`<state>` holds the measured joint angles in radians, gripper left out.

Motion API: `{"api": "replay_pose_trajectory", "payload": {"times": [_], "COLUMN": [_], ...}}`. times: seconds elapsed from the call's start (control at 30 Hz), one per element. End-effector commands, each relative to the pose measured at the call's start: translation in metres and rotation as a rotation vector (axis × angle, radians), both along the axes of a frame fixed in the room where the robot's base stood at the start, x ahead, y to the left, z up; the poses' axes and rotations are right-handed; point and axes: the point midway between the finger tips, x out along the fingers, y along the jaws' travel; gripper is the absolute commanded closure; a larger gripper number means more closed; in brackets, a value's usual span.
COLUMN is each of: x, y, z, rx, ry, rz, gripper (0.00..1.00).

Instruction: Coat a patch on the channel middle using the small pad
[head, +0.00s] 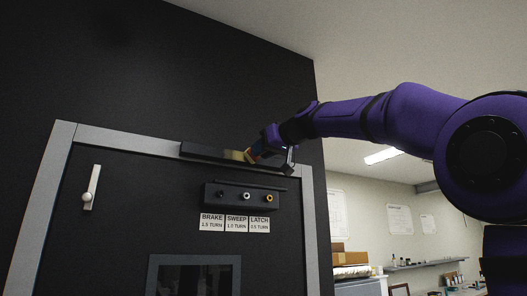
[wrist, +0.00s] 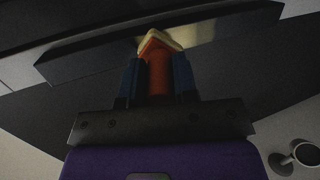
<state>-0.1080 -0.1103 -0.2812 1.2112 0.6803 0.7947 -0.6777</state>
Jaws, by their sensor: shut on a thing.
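The channel (head: 205,151) is a dark bar along the top of the door; it also crosses the wrist view (wrist: 85,58). A yellowish glossy patch (head: 234,155) lies near its middle and shows in the wrist view (wrist: 203,31) beside the pad. My gripper (head: 262,148) is at the channel, right of that patch in the head view. In the wrist view its blue fingers (wrist: 158,66) are shut on the orange handle of the small pad (wrist: 157,41). The pad's cream tip overlaps the channel; I cannot tell if it touches.
Below the channel is a black closer box (head: 240,197) with several knobs and the labels BRAKE, SWEEP and LATCH (head: 237,223). A light lever handle (head: 91,187) is on the door's left. A shelf with boxes (head: 350,258) stands in the room at right.

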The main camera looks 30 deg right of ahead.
Motion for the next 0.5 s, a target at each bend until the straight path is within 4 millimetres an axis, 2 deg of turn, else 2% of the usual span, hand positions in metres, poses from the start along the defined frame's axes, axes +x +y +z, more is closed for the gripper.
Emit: {"api": "replay_pose_trajectory", "payload": {"times": [0.17, 0.5], "x": [0.0, 0.0], "y": [0.003, 0.022], "z": [0.0, 0.0], "rx": [-0.001, 0.0], "ry": [0.0, 0.0], "rz": [0.0, 0.0], "gripper": [0.96, 0.96]}}
